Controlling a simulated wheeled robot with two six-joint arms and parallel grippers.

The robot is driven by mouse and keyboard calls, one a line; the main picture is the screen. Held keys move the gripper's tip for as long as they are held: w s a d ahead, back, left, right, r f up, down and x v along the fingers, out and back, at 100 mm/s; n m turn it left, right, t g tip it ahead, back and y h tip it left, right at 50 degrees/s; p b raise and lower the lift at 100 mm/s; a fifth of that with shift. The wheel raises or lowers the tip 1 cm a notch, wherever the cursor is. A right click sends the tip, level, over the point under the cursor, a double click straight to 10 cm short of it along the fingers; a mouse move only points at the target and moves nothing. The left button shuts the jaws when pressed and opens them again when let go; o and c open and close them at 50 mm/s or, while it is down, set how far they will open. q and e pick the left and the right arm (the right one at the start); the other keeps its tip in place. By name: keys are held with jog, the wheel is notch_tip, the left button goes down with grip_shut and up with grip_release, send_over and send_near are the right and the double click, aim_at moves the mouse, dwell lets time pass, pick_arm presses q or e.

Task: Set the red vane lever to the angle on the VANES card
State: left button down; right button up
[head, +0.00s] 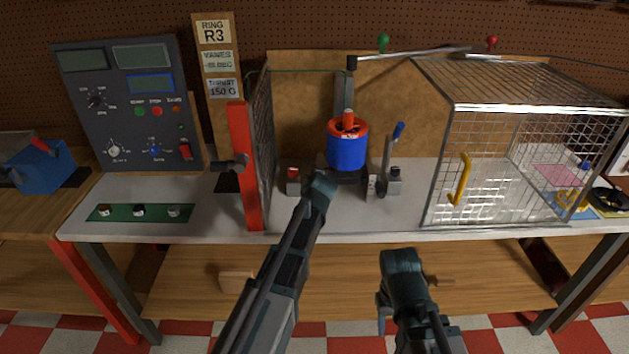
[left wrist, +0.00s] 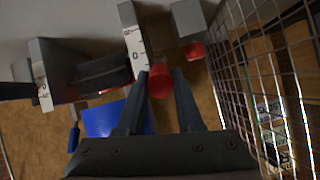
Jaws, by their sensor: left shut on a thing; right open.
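My left gripper (head: 320,188) is at the front of the stand below the blue duct with a red rim (head: 347,152). In the left wrist view its fingers (left wrist: 160,95) are shut on the red vane lever (left wrist: 160,82), whose round red end shows between them. The gripper hides the lever in the head view. A white scale marked 0 (left wrist: 138,52) lies just beside the lever; its finer marks are too small to read. The VANES card (head: 218,62) is on the board at the back left, its value too blurred to read surely. My right gripper (head: 400,262) is open and empty, in front of the bench.
A red post (head: 243,165) with a mesh panel stands left of the duct. A blue-handled lever (head: 397,135) stands to its right. A wire cage with a yellow handle (head: 464,180) fills the right side. A red-topped clamp block (head: 293,182) is close to my left gripper.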

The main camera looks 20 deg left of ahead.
pick_arm(q)
jog(key=shift+w+r, duration=0.15)
jog(key=c, duration=0.6)
grip_release()
jog(key=p+v, duration=0.7)
jog(key=v, duration=0.7)
jog(key=shift+f, duration=0.2)
jog(key=s+d+f+m+g+h, duration=0.1)
jog(key=s+d+f+g, duration=0.2)
jog(key=s, duration=0.5)
jog(key=s+d+f+m+g+h, duration=0.1)
jog(key=s+d+f+g, duration=0.3)
jog(key=s, duration=0.5)
jog(key=s+d+f+m+g, duration=0.3)
jog(key=s+d+g, duration=0.1)
jog(key=s, duration=0.4)
jog(key=shift+s+d+f+h, duration=0.1)
jog(key=shift+s+d+h, duration=0.1)
jog(key=shift+d, duration=0.25)
jog(key=shift+s+d+f+h, duration=0.1)
jog(key=shift+s+d+h, duration=0.1)
jog(key=shift+d, duration=0.2)
